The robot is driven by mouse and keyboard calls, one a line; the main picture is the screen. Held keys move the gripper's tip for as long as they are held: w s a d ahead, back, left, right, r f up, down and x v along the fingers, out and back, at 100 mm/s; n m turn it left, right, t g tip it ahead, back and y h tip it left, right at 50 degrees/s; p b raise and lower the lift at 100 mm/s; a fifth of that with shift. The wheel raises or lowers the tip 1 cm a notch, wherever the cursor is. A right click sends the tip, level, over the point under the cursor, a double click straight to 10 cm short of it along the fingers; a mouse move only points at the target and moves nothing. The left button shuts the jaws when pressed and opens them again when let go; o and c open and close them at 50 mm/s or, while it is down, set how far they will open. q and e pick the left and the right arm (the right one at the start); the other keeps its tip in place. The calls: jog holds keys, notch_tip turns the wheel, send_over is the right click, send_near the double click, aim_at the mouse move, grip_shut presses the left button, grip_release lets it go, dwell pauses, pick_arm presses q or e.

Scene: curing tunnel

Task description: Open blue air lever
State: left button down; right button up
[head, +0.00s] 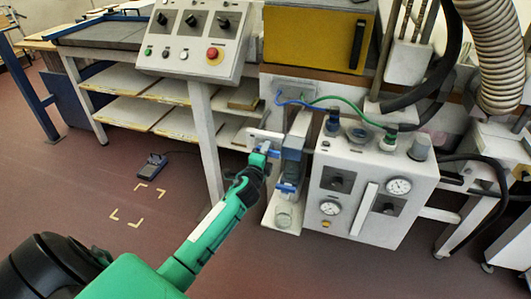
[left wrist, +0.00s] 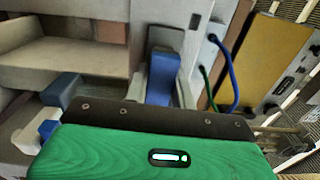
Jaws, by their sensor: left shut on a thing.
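The blue air lever (head: 273,153) shows as a small blue piece at the left side of the white pneumatic cabinet, by a pale plate. My left gripper (head: 263,151), on its green arm, is at the lever and shut on it. The fingers cover part of it. In the left wrist view, the green gripper body and dark plate fill the lower part and hide the fingertips. Blue parts show there at the left, and a larger blue block (left wrist: 163,78) stands beyond the plate. The lever's exact angle cannot be told. My right gripper is not in view.
The white cabinet (head: 371,178) with gauges stands right of the gripper. Blue and green hoses run above. A control panel (head: 192,44) with a red button is up left. The floor at left holds a pedal (head: 152,165).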

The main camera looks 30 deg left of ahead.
pick_arm(q)
jog(key=shift+n, duration=0.4)
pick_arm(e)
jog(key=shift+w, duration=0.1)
pick_arm(q)
jog(key=c, duration=1.2)
grip_release()
jog(key=shift+o, duration=0.2)
jog(key=v, duration=1.4)
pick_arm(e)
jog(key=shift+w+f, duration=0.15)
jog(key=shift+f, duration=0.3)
pick_arm(q)
jog(key=shift+w+r, duration=0.1)
jog(key=shift+w, duration=0.05)
